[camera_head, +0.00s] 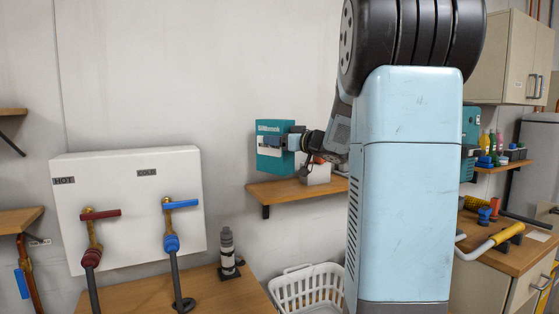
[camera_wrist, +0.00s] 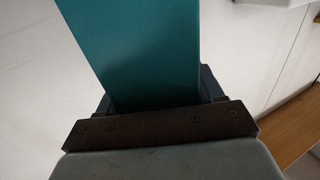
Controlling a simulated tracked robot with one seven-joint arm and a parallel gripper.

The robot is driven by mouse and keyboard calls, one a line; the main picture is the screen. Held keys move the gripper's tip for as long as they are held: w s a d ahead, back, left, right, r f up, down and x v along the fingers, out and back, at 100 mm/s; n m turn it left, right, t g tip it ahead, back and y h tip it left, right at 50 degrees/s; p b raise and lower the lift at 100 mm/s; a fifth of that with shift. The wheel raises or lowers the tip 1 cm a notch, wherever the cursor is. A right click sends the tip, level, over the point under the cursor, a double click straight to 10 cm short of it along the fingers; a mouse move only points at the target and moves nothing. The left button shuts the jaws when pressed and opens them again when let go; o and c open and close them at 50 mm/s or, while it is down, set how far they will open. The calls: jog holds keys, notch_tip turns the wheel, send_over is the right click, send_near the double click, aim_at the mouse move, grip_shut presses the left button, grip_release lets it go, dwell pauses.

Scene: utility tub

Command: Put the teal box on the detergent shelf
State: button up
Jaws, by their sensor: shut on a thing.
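My gripper (camera_head: 291,140) is shut on the teal box (camera_head: 270,163) and holds it upright. In the wrist view the teal box (camera_wrist: 150,50) stands out between the jaws (camera_wrist: 160,100). A wooden wall shelf (camera_head: 285,190) shows just below the box, which is over its left end in the picture; I cannot tell whether they touch. A white item (camera_head: 318,174) stands on this shelf. Another wooden shelf (camera_head: 493,168) at the right carries coloured bottles (camera_head: 489,143). A second teal thing (camera_head: 471,125) shows there, partly hidden by my arm. No label shows which is the detergent shelf.
A white panel (camera_head: 130,235) with red and blue tap levers is on the left. A dark and white cylinder (camera_head: 227,250) stands on the wooden counter (camera_head: 150,296). A white basket (camera_head: 307,287) is below the middle shelf. A cabinet (camera_head: 515,60) hangs at upper right.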

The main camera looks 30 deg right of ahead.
jog(key=w+f, duration=0.1)
jog(key=f, duration=0.1)
jog(key=w+d+f, duration=0.1)
jog(key=shift+w+d+f, duration=0.15)
jog(key=shift+w+f, duration=0.2)
jog(key=shift+w, duration=0.05)
jog(key=shift+f, duration=1.5)
jog(key=shift+f, duration=0.1)
jog(key=o, duration=1.6)
jog(key=shift+c, duration=0.2)
